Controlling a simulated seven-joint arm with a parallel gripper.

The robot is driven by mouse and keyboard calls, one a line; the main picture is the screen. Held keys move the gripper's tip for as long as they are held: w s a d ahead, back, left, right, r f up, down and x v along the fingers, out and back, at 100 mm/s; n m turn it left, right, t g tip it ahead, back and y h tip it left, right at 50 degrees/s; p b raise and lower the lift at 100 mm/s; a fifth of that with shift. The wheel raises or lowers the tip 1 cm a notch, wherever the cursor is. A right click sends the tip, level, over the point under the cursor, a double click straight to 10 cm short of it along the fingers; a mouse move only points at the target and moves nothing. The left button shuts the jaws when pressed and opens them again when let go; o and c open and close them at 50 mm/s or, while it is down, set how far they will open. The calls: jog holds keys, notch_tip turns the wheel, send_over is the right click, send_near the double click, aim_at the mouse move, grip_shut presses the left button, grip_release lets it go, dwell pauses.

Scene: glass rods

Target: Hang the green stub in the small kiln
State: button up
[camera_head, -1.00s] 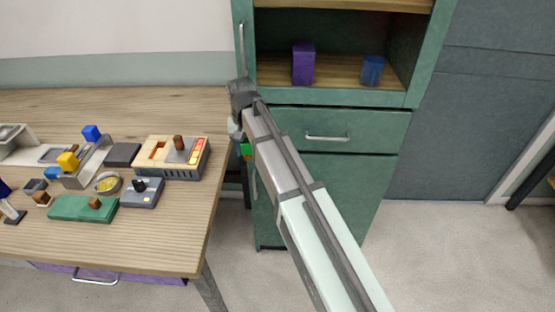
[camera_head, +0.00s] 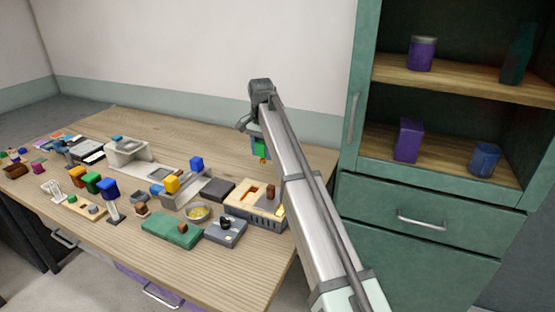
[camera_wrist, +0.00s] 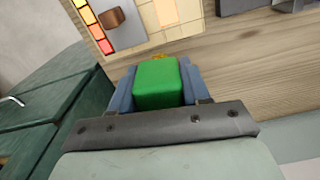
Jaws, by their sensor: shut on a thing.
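My gripper (camera_wrist: 158,85) is shut on the green stub, a green block (camera_wrist: 157,82) between its blue fingers in the wrist view. A small amber tip shows just past the block. In the head view the green stub (camera_head: 260,150) hangs below my wrist, partly hidden by my arm, above the table's right end. A cream-topped box with orange slots, which looks like the small kiln (camera_head: 243,207), stands near the table's right edge, apart from the stub. A brown knob and a red-to-yellow strip show on the kiln (camera_wrist: 130,22) in the wrist view.
A dark grey block (camera_head: 218,190), a bowl of yellow bits (camera_head: 198,212), a grey device with a black knob (camera_head: 225,232) and a green box (camera_head: 172,230) stand left of the kiln. A green cabinet (camera_head: 430,240) stands right of the table.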

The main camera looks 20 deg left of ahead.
jog(key=n, duration=0.1)
send_near(249, 187)
jog(key=s+d+f, duration=0.2)
jog(key=s, duration=0.1)
jog(key=shift+s+f, duration=0.15)
jog(key=shift+f, duration=2.7)
jog(key=shift+s+d+f, duration=0.1)
jog(key=o, duration=1.1)
jog(key=shift+f, duration=0.1)
jog(key=shift+d, duration=0.15)
jog(key=shift+s+d, duration=0.1)
jog(key=shift+d, duration=0.05)
notch_tip(249, 187, up, 15)
jog(key=shift+a, duration=0.45)
